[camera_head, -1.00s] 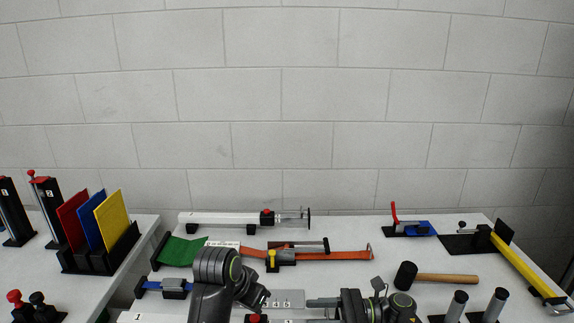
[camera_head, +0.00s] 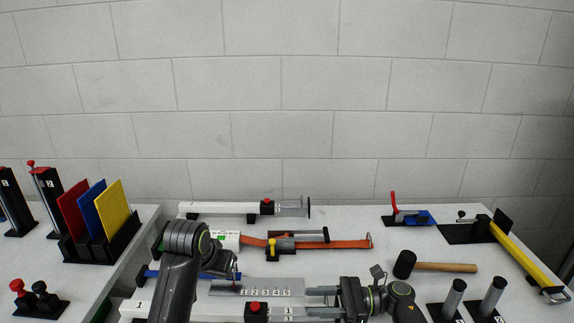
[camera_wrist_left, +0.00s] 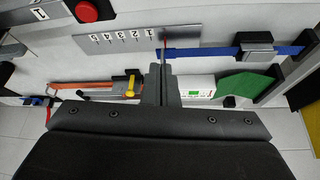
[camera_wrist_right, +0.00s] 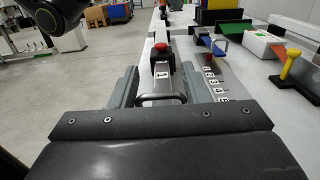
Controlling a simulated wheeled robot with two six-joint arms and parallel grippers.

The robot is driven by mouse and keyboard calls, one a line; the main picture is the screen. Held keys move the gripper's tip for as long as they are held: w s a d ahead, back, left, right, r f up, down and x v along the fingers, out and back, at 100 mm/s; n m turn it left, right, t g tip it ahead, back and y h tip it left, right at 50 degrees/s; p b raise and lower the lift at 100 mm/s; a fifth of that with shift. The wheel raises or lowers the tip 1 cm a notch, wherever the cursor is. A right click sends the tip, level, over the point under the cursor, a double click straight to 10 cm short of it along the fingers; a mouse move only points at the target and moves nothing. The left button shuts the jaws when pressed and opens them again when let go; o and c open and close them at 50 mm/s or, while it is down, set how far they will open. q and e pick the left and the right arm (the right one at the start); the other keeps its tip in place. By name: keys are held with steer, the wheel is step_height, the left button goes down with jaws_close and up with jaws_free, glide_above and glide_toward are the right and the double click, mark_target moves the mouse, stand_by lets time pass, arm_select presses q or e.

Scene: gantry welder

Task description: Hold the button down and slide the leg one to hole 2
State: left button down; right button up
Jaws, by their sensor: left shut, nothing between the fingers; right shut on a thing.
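Leg one is a white tube (camera_head: 200,308) at the front of the bench, marked 1. Its black collar (camera_head: 257,317) carries a red button (camera_head: 255,306), also in the left wrist view (camera_wrist_left: 86,11) and the right wrist view (camera_wrist_right: 161,47). A grey inner section comes out of the collar to the right. My right gripper (camera_head: 312,301) is shut on the end of this section, around its handle (camera_wrist_right: 161,100). My left gripper (camera_wrist_left: 163,62) is shut and empty, over the numbered plate (camera_head: 262,287), left of and behind the button, not touching it.
A second leg (camera_head: 225,207) lies at the back. Coloured panels (camera_head: 112,210) stand left.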

steer(key=shift+f, duration=0.1)
arm_select(q)
steer(key=w+a+f+n+y, duration=0.1)
steer(key=a+n, duration=0.3)
steer(key=a, duration=0.8)
steer(key=w+a+f+n+t+y, duration=0.1)
steer(key=a+n, duration=0.4)
steer(key=a, duration=0.7)
steer(key=shift+w+f+t+y, duration=0.3)
steer(key=shift+w+f+y, duration=0.1)
steer(key=shift+w+y, duration=0.5)
steer(key=shift+w+f+b, duration=0.1)
steer(key=shift+f+b, duration=0.25)
steer(key=shift+f, duration=0.05)
arm_select(e)
steer(key=shift+d, duration=0.5)
steer(key=o, duration=0.8)
steer(key=shift+d, duration=0.1)
